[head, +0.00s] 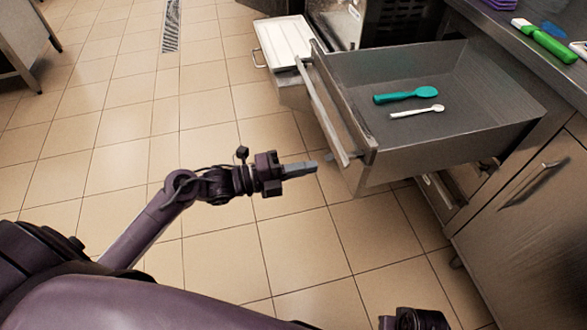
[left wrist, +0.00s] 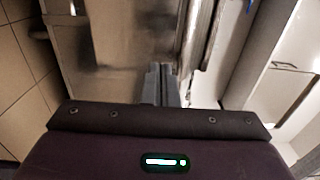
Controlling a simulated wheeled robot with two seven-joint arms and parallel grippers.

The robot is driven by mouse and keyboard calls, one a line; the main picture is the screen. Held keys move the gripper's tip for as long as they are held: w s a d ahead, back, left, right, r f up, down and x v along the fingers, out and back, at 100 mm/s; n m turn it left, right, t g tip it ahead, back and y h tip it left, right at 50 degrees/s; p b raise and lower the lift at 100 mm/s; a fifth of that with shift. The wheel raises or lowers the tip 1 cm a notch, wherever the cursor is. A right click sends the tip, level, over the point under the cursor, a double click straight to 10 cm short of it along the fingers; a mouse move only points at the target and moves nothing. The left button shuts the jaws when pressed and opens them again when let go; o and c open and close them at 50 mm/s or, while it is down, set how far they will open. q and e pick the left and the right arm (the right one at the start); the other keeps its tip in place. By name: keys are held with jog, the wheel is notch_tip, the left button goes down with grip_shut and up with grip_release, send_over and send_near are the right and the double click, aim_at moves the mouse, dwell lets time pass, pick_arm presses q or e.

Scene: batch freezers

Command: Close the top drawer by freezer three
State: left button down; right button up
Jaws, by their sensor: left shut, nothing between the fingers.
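The top drawer (head: 440,153) is a grey metal drawer pulled out from under the counter. A teal spoon (head: 405,95) and a white spoon (head: 417,111) lie in it. Its bar handle (head: 322,110) runs along the drawer front. My left gripper (head: 314,167) is shut and empty, just left of the near end of the handle and drawer front. In the left wrist view its fingers (left wrist: 160,85) point at metal surfaces; whether they touch cannot be told. My right gripper is at most a dark part at the bottom edge, its fingers hidden.
The counter (head: 545,58) at right holds a green-handled tool (head: 546,42) and purple items (head: 495,4). A closed cabinet door (head: 530,210) is at lower right. The tiled floor (head: 110,110) at left is clear.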

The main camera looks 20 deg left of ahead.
pick_arm(q)
jog(key=x, duration=0.8)
jog(key=shift+d, duration=0.2)
jog(key=shift+w, duration=0.2)
